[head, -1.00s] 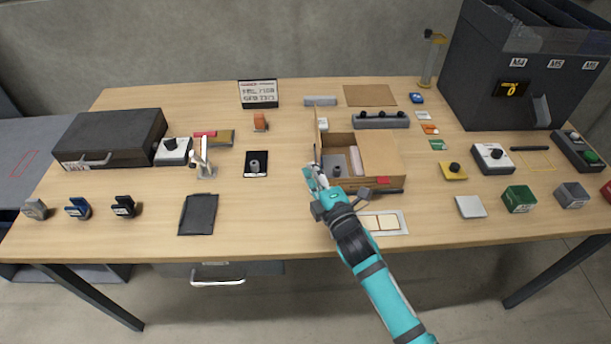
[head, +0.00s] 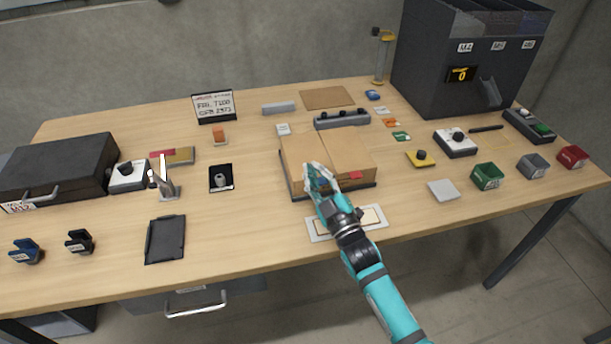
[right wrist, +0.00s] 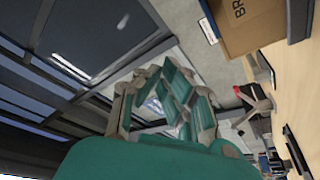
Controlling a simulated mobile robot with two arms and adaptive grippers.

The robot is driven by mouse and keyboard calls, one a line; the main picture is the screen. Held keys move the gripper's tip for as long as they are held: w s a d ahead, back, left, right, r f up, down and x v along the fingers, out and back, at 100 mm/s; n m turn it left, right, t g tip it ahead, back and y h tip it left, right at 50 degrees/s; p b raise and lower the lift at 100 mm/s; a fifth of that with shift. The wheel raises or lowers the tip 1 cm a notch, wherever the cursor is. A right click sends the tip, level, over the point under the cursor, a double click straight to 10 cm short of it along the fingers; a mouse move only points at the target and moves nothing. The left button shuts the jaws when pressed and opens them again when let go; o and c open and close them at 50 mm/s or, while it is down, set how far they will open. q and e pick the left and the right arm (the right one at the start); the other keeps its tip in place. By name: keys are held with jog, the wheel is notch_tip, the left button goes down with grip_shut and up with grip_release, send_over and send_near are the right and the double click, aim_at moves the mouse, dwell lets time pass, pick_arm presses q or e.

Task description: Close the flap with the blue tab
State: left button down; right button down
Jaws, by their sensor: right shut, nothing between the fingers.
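The cardboard box (head: 352,150) stands in the middle of the table. Both top flaps lie down over its opening, with a seam between them. The left flap (head: 300,152) lies flat or nearly so; a slight tilt cannot be ruled out. A red tab (head: 354,175) shows at the front of the right flap. My right gripper (head: 318,172) is shut and empty at the left flap's front edge; contact cannot be told. It also shows in the right wrist view (right wrist: 175,85), with the box (right wrist: 252,22) at upper right.
A white-edged tray (head: 318,232) lies in front of the box, below my right arm. A grey knobbed bar (head: 342,118) stands behind it. A black pad with a grey peg (head: 221,178) lies to the left. Free table lies between this pad and the box.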

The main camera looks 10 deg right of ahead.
jog(key=shift+d+f+m+h+b, duration=0.3)
jog(key=shift+d+f+m+b, duration=0.3)
jog(key=shift+d+f+m, duration=0.4)
jog(key=shift+f, duration=0.1)
